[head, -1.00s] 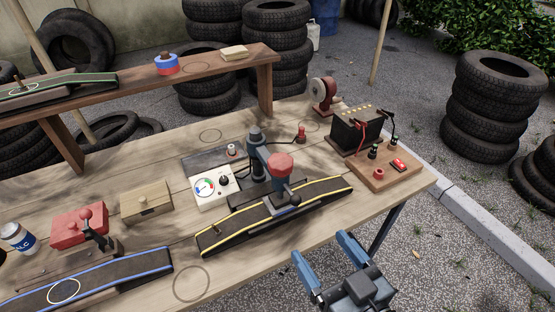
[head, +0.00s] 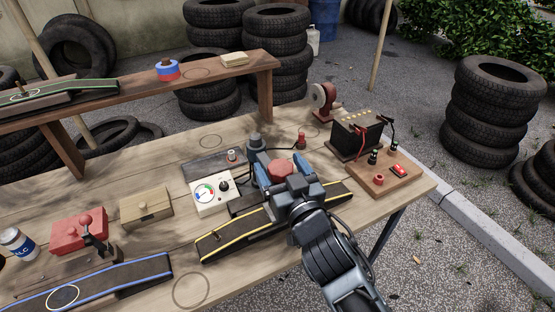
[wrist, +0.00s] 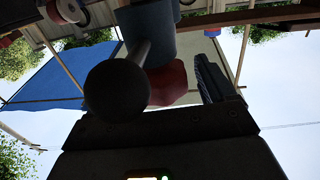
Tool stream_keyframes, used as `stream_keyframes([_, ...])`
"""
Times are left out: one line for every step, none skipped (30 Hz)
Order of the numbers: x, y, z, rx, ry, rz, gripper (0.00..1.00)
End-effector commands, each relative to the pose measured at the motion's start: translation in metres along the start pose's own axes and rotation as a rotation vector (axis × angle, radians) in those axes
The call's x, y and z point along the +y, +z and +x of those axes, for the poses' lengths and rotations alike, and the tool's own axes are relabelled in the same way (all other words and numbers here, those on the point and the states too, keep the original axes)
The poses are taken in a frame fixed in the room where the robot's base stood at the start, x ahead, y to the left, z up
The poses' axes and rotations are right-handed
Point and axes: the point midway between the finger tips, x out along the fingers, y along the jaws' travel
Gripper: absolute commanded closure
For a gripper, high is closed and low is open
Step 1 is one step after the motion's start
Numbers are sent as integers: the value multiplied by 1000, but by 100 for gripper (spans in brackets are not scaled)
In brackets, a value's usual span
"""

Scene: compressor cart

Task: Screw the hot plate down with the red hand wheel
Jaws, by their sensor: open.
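The red hand wheel (head: 279,168) sits on top of the dark grey press (head: 255,145), above the rubber strip with yellow edges (head: 232,237). My gripper (head: 281,171) is open, its blue fingers on either side of the wheel in the head view; I cannot tell if they touch it. In the wrist view the red wheel (wrist: 170,84) shows beside one ridged finger (wrist: 212,80). A black ball knob (wrist: 117,89) on a grey rod stands large in front and hides part of the view. The hot plate is hidden behind my gripper and arm.
A white gauge box (head: 211,194) stands left of the press. A black battery (head: 357,135) stands at the right on the bench (head: 165,215). A wooden box (head: 146,204) and a red box (head: 79,228) lie further left.

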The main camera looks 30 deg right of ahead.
Motion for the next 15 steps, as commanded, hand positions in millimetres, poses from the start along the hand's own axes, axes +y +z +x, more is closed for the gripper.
stream_keyframes([0,-1,7,1,0,-1,17])
stream_keyframes([0,-1,10,1,0,-1,17])
stream_keyframes([0,0,12,0,0,-1,17])
stream_keyframes([0,0,14,-1,0,-1,17])
stream_keyframes([0,0,16,0,0,0,17])
stream_keyframes([0,0,17,0,0,0,17])
stream_keyframes([0,0,18,0,0,0,17])
stream_keyframes([0,0,19,0,-1,0,17])
stream_keyframes([0,0,19,0,-1,0,17])
stream_keyframes([0,0,19,0,-1,0,17])
stream_keyframes([0,0,19,0,-1,0,17])
stream_keyframes([0,0,19,0,-1,0,17])
stream_keyframes([0,0,19,0,-1,0,17])
stream_keyframes([0,0,19,0,-1,0,17])
stream_keyframes([0,0,19,-1,-1,0,18])
